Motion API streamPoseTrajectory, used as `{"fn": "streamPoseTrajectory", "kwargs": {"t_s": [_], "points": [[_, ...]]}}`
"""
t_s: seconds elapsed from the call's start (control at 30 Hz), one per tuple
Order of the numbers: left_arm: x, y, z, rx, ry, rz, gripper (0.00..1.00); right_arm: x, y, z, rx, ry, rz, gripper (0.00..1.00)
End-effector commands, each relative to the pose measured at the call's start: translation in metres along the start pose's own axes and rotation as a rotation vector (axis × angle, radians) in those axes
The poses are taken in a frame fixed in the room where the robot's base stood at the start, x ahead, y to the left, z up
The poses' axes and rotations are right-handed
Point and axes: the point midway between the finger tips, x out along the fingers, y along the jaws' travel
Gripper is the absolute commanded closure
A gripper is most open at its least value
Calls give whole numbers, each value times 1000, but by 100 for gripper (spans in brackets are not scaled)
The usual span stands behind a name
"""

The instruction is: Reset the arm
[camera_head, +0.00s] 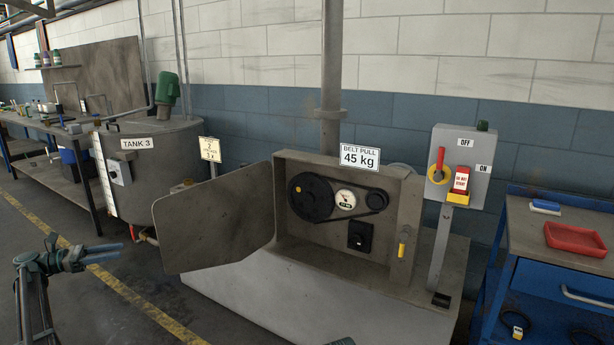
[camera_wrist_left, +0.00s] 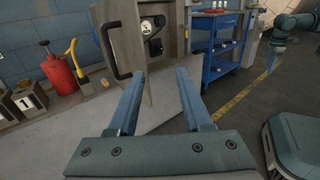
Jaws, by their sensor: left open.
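My left gripper (camera_head: 120,251) is at the lower left of the head view, over the floor in front of Tank 3. Its two blue fingers are apart with nothing between them. In the left wrist view the same gripper (camera_wrist_left: 160,73) is open and empty, with the machine cabinet beyond its fingers. A teal arm (camera_wrist_left: 290,22) shows at the upper right of the left wrist view, and its gripper end is too small to read. A small dark part (camera_head: 341,342) at the bottom edge of the head view is mostly cut off.
The belt cabinet (camera_head: 290,240) has its door (camera_head: 215,220) swung open to the left. Tank 3 (camera_head: 165,185) stands behind my left gripper. A switch box (camera_head: 478,150) with a red tag (camera_head: 461,180) and a blue cart (camera_head: 545,275) stand at right. A red can (camera_wrist_left: 60,72) shows.

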Motion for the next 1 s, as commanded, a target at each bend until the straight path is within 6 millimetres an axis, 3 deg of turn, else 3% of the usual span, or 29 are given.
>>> {"fn": "streamPoseTrajectory", "kwargs": {"t_s": [0.27,0.53,0.67,0.83,0.97,1.0], "points": [[30,-8,0,25,39,-24,50,-8,1,0,0,0,0,64],[82,-25,-3,76,113,-72,50,-22,2,1,0,0,0,64],[121,-42,-5,122,172,-116,50,-34,3,2,0,0,0,64],[188,-77,-8,214,275,-205,50,-55,5,3,0,0,0,64],[258,-130,-11,343,395,-333,50,-82,8,5,0,0,0,64],[280,-151,-12,395,436,-384,50,-91,9,5,0,0,0,64]]}}
